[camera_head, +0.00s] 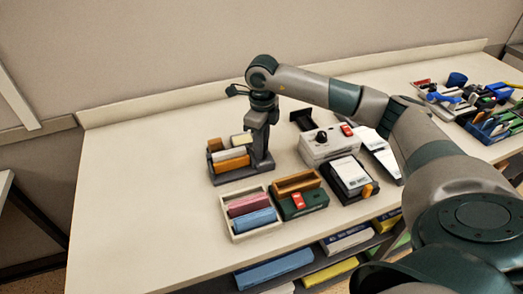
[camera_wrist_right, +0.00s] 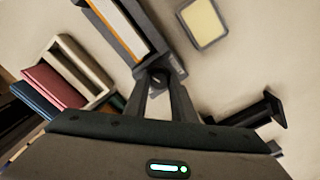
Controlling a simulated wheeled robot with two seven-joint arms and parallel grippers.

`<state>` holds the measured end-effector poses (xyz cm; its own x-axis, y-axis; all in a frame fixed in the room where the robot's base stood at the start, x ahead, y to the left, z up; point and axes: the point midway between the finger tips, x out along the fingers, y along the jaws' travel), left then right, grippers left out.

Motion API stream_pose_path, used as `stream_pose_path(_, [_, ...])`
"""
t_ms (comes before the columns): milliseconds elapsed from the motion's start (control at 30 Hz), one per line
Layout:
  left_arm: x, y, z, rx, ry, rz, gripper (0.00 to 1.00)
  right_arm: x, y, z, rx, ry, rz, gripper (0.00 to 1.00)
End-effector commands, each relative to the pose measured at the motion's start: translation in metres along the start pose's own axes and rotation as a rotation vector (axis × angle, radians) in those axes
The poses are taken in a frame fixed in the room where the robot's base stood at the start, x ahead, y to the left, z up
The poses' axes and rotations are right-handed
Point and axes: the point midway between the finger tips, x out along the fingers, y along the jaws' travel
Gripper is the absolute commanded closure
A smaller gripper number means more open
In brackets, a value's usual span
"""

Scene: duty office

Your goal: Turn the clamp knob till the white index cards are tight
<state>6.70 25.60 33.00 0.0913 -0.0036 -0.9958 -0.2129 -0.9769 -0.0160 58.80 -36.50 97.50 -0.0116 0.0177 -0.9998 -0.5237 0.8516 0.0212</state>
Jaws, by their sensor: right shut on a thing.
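The clamp (camera_head: 226,178) is a dark grey holder near the left of the table. White index cards (camera_head: 229,155) stand in it among orange and brown pieces. In the right wrist view the cards (camera_wrist_right: 110,18) show as a pale block beside an orange strip, in the dark frame (camera_wrist_right: 148,36). My right gripper (camera_head: 261,160) points down at the clamp's right end. Its fingers (camera_wrist_right: 157,82) are shut on the small dark clamp knob (camera_wrist_right: 157,77), mostly hidden between them. I cannot tell how tight the cards are. My left gripper is not in view.
A pale yellow pad (camera_head: 240,139) lies behind the clamp. A cream tray (camera_head: 231,233) with pink and blue blocks sits in front. A green box (camera_head: 306,207), a white box with a black knob (camera_head: 315,152) and a black card device (camera_head: 343,193) stand to the right.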

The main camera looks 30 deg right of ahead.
Motion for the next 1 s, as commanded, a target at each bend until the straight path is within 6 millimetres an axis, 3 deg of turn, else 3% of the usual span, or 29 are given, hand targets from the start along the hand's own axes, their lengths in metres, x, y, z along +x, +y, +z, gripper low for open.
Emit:
stream_pose_path(300, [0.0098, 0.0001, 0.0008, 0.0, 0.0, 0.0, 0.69, -0.0011, -0.001, 0.0007, 0.127, -0.006, -0.002, 0.99])
stream_pose_path(767, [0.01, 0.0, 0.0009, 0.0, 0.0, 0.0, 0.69, -0.0021, -0.0011, 0.0008, 0.143, -0.007, -0.002, 0.99])
stream_pose_path(800, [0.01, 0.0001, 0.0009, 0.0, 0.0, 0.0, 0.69, -0.0021, -0.0011, 0.0008, 0.143, -0.007, -0.002, 0.7])
stream_pose_path(833, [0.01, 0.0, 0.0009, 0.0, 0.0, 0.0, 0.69, -0.0021, -0.0011, 0.0008, 0.143, -0.007, -0.002, 0.63])
stream_pose_path(867, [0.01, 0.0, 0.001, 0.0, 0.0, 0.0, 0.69, -0.0021, -0.001, 0.0008, 0.143, -0.007, -0.002, 0.58])
stream_pose_path(1000, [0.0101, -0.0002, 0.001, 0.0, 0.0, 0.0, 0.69, -0.0013, 0.0005, 0.0009, 0.14, -0.006, 0.001, 0.58])
